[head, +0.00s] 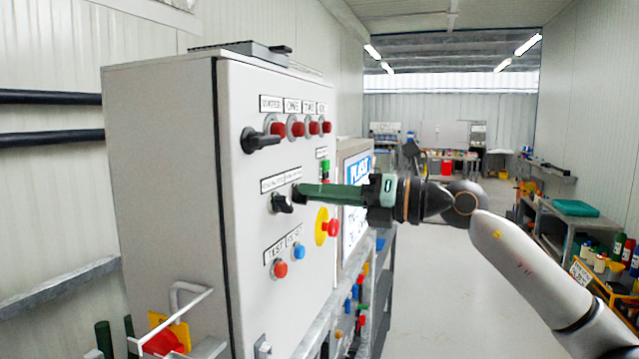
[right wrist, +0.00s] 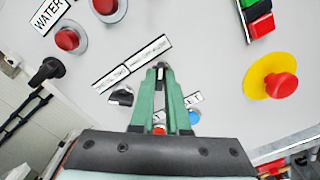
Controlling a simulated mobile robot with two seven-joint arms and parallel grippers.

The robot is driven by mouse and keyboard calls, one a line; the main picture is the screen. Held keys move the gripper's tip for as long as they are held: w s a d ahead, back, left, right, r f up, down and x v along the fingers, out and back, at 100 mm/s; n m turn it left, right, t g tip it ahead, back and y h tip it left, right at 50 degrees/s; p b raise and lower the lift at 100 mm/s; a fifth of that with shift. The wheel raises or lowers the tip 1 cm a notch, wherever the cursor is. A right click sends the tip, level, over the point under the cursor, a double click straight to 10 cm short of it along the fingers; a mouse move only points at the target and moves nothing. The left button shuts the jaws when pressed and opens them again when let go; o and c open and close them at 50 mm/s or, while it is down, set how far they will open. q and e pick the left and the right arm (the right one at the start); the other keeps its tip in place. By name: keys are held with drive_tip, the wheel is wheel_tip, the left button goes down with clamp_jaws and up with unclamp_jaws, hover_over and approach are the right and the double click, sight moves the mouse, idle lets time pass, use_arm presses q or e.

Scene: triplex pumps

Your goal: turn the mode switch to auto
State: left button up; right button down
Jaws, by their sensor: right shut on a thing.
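The grey control cabinet (head: 165,180) carries a middle row of black rotary switches under white label strips. The left black switch (head: 281,204) stands free with its handle tilted; it also shows in the right wrist view (right wrist: 121,97). My right gripper (head: 299,192) is at the right black switch of that row, its green fingers pointing at the panel. In the right wrist view, the fingertips (right wrist: 162,72) are closed together over that switch, of which only a dark bit shows. The label lettering is too small to tell which is the mode switch. My left gripper is out of view.
Red lamps (head: 299,128) and a larger black handle (head: 262,140) sit above. Red (head: 281,269) and blue (head: 299,251) buttons are below. The aisle (head: 450,260) is clear.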

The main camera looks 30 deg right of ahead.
drive_tip(key=shift+m+p, duration=0.35)
drive_tip(key=shift+m, duration=0.25)
drive_tip(key=c, duration=0.9)
unclamp_jaws()
drive_tip(key=shift+s+d, duration=0.1)
drive_tip(key=b+v, duration=0.6)
drive_tip(key=v, duration=0.6)
drive_tip(key=shift+s, duration=0.15)
drive_tip(key=shift+d, duration=0.1)
